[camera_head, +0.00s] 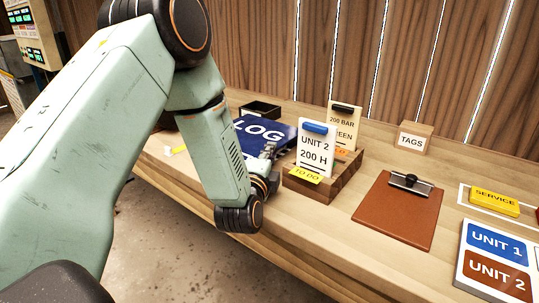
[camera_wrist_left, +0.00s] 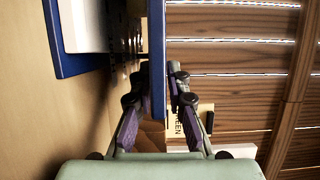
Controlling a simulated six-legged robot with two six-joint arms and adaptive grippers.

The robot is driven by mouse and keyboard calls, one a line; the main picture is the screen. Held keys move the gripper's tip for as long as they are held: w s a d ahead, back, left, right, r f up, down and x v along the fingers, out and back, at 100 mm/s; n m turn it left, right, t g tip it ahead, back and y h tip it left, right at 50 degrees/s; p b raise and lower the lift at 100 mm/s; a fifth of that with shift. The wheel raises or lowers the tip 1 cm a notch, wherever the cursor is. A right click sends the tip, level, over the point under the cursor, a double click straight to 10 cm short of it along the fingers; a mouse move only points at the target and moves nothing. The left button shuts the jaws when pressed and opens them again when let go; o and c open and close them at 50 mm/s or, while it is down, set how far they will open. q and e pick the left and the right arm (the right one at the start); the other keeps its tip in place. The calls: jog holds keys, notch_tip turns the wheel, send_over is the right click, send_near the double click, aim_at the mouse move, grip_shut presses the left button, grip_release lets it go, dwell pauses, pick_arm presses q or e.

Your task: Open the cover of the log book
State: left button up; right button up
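The blue log book (camera_head: 250,127) lies on the bench at the middle left, with white LOG lettering on its cover. My left gripper (camera_head: 268,152) is at its near right edge, partly hidden by its own wrist. In the left wrist view, the blue cover (camera_wrist_left: 157,50) shows edge-on between the two fingers (camera_wrist_left: 157,88), which close in on both its sides. A gap separates it from the white pages (camera_wrist_left: 85,25) and the blue lower cover (camera_wrist_left: 60,62), so it looks lifted a little. My right gripper is not in view.
A wooden card box (camera_head: 322,180) with UNIT 2 and 200 BAR cards stands close to the right of the gripper. A black tray (camera_head: 260,109) is behind the book. A brown clipboard (camera_head: 395,212), a TAGS box (camera_head: 414,138) and unit books (camera_head: 495,262) are further right.

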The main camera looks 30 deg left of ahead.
pick_arm(q)
grip_shut()
jog(key=shift+r, duration=0.1)
dwell(0.4)
